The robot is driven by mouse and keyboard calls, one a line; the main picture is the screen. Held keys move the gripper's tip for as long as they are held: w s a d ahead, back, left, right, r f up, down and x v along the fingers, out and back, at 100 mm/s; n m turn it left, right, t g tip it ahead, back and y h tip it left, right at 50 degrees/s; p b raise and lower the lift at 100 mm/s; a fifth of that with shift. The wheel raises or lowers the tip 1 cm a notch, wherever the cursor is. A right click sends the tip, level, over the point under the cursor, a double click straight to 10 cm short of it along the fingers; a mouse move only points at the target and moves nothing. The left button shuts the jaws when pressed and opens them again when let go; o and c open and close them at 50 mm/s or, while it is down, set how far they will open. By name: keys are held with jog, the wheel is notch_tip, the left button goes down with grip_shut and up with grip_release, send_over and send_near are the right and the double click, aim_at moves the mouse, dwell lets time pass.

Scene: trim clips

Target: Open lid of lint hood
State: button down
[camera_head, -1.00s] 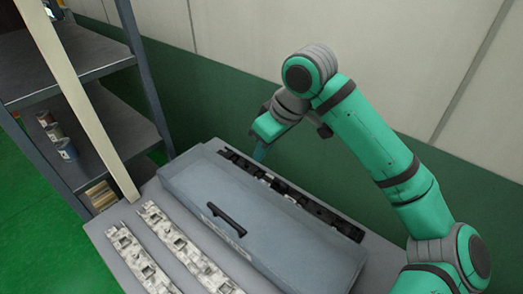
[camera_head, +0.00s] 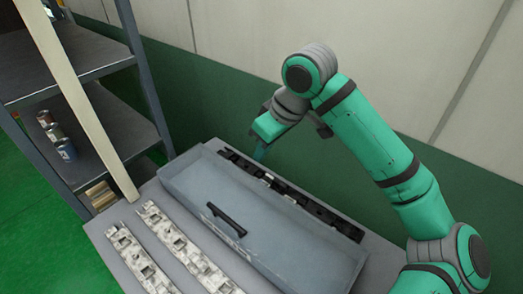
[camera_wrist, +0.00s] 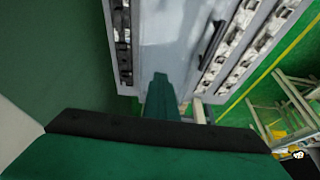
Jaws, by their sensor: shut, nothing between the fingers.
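The lint hood is a long grey-blue box on the grey table, and its broad lid (camera_head: 285,240) has a black bar handle (camera_head: 226,218). The lid and handle also show in the wrist view, the lid (camera_wrist: 175,35) at top centre and the handle (camera_wrist: 212,43) to its right. I cannot tell whether the lid is slightly raised. My gripper (camera_head: 261,153) points down behind the hood's far long side, beside a dark strip and away from the handle. In the wrist view its shut fingers (camera_wrist: 160,85) appear near the hood's end, with nothing held.
A black strip (camera_head: 325,215) runs along the hood's far side. Two pale, mottled trim strips (camera_head: 180,243) lie on the near side of the table. A grey shelf (camera_head: 110,120) with several cans stands at left. A green and white wall is close behind.

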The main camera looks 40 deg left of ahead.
jog(key=shift+s, duration=0.1)
dwell(0.3)
jog(key=c, duration=1.8)
grip_release()
jog(key=shift+o, duration=0.2)
jog(key=v, duration=1)
jog(key=shift+r, duration=0.4)
jog(key=shift+d, duration=0.1)
jog(key=shift+c, duration=0.3)
